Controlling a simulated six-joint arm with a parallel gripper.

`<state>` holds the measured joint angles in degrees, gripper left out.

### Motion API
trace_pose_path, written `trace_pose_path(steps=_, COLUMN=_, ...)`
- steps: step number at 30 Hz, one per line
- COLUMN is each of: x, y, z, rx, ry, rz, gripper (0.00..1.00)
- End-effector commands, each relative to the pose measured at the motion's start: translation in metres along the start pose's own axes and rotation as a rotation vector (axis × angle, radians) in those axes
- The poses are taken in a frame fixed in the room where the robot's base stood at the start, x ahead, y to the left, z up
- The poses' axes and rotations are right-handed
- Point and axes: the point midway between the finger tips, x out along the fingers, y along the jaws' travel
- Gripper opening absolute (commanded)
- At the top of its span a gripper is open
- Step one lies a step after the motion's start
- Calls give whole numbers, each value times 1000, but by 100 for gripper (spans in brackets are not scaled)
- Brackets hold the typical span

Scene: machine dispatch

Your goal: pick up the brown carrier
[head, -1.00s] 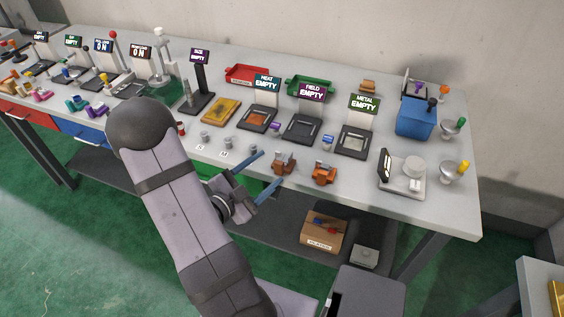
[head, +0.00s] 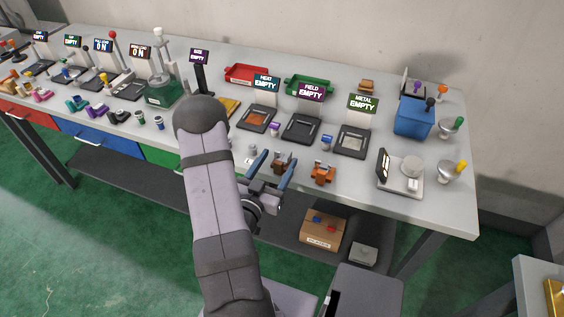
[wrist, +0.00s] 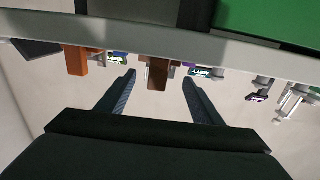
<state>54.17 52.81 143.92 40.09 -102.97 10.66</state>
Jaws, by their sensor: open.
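The brown carrier (head: 281,164) is a small dark-brown block near the front edge of the workbench. In the wrist view the brown carrier (wrist: 158,74) shows between the two fingertips, with space on both sides. My gripper (head: 279,158) is open at the bench's front edge, with its fingers pointing at the carrier and partly covering it in the head view. In the wrist view my gripper (wrist: 159,76) is empty. How far the fingers reach along the carrier is hard to tell.
An orange carrier (head: 323,173) stands just right of the brown one. Small metal cylinders (head: 251,149) stand to its left. Behind are the heat (head: 257,118), field (head: 300,129) and metal (head: 352,141) stations. A cardboard box (head: 322,230) sits on the lower shelf.

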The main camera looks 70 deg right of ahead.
Motion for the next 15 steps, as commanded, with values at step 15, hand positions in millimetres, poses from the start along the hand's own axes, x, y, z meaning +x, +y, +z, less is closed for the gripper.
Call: trace_pose_path(steps=15, x=37, y=0, z=0, rx=0, ry=-1, rz=1, gripper=60)
